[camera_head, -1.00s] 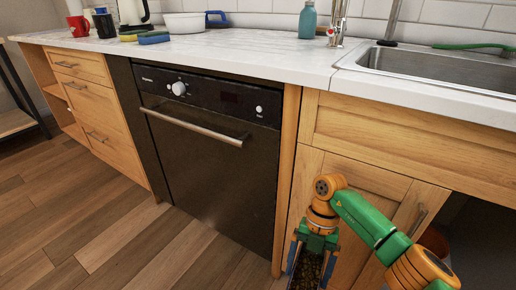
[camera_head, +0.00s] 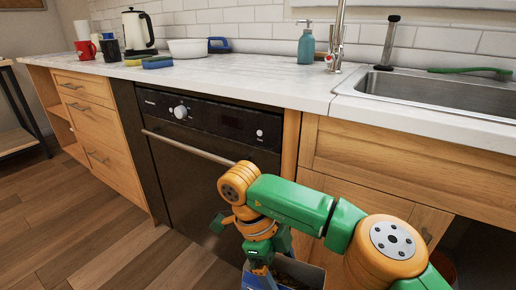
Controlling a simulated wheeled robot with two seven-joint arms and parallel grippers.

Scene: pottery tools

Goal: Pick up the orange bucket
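An orange-red rounded thing, likely the orange bucket (camera_head: 443,264), shows in small part in the dark space under the sink at the lower right. My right arm covers most of it. My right gripper (camera_head: 262,270) points down in front of the dishwasher, left of the bucket and apart from it. A box with blue and white sides and brown contents (camera_head: 308,272) shows right beside its fingers at the bottom edge. I cannot tell whether the fingers grip this box. My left gripper is not in view.
A dishwasher (camera_head: 190,165) and wooden cabinets (camera_head: 350,155) stand under the white counter (camera_head: 250,83). The sink (camera_head: 440,92) is at the right. A soap bottle (camera_head: 306,45), a kettle (camera_head: 138,30), a white bowl (camera_head: 187,48) and cups stand on the counter. The wooden floor (camera_head: 60,225) at left is clear.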

